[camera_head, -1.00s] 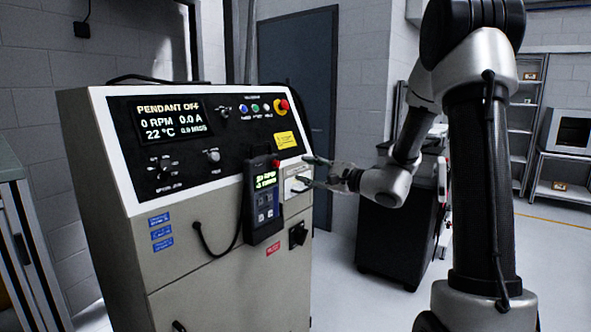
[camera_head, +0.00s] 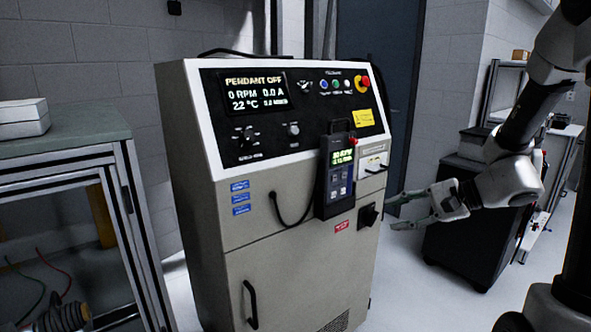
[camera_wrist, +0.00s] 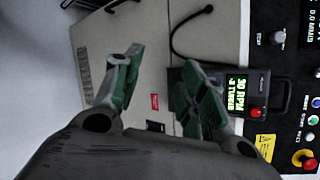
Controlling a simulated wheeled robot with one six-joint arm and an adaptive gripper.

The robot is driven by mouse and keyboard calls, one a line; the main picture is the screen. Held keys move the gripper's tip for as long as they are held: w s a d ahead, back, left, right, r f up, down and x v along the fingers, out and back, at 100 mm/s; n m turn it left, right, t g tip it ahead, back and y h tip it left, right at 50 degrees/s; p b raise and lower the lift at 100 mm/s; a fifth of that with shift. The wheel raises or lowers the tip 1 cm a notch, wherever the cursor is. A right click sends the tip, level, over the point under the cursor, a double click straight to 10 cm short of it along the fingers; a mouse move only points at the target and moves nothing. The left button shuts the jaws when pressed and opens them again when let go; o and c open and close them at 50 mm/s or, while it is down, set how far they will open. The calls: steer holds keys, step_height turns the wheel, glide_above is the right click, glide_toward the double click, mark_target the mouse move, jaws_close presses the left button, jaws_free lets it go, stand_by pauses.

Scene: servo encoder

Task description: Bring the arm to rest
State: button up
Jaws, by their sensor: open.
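My gripper (camera_head: 408,211) is open and empty in the head view, just right of the beige control cabinet (camera_head: 290,258), near its black rotary switch. In the wrist view my gripper (camera_wrist: 158,88) shows its two green-grey fingers spread apart with the cabinet front behind them. The handheld pendant (camera_head: 336,176) hangs on the cabinet front with its green screen lit and a cable looping to the left. In the wrist view the pendant (camera_wrist: 228,88) lies partly behind one finger. The cabinet display (camera_head: 254,94) reads PENDANT OFF, 0 RPM.
A workbench (camera_head: 62,146) with a pale box on top stands at the left. A dark wheeled cabinet (camera_head: 470,235) stands behind my arm at the right. A red emergency button (camera_head: 362,83) is on the panel's upper right. Grey floor is open between the two cabinets.

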steer(key=s+d+n+g+h, duration=0.2)
steer(key=s+d+n+h, duration=0.1)
steer(key=s, duration=0.5)
steer(key=s+d+n+g+h, duration=0.3)
steer(key=s+d+n, duration=0.1)
steer(key=s, duration=0.3)
steer(key=s+d+r+n+t+h, duration=0.3)
steer(key=s+r+n+h, duration=0.1)
steer(key=r, duration=0.4)
steer(key=shift+s+r+n+t, duration=0.2)
steer(key=shift+s+n+t, duration=0.15)
steer(key=shift+n, duration=0.35)
steer(key=shift+d, duration=0.1)
